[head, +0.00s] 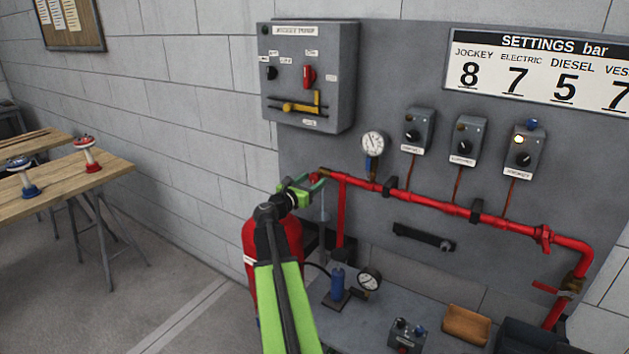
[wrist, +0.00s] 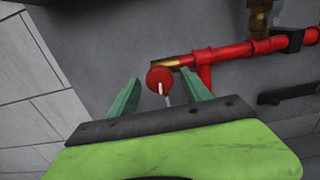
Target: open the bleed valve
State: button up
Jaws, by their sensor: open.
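A round red knob (wrist: 157,75) with a pale mark sits on a brass fitting (wrist: 172,63) at the left end of the red pipe (head: 430,199); it appears to be the bleed valve. In the head view the knob (head: 314,176) shows small beside my gripper. My gripper (head: 302,183) is open and empty. In the wrist view its two green fingers (wrist: 161,80) stand left and right of the knob, with the knob appearing between their tips. I cannot tell whether they touch it. No label on the knob is readable.
A gauge (head: 373,145) and several control boxes (head: 467,141) are above the pipe. A red lever valve (head: 545,287) is at lower right. A red cylinder (head: 262,250) stands below my arm. A blue pump (head: 338,280) and second gauge (head: 368,279) stand on the grey bench.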

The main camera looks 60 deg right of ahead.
jog(key=shift+d, duration=0.9)
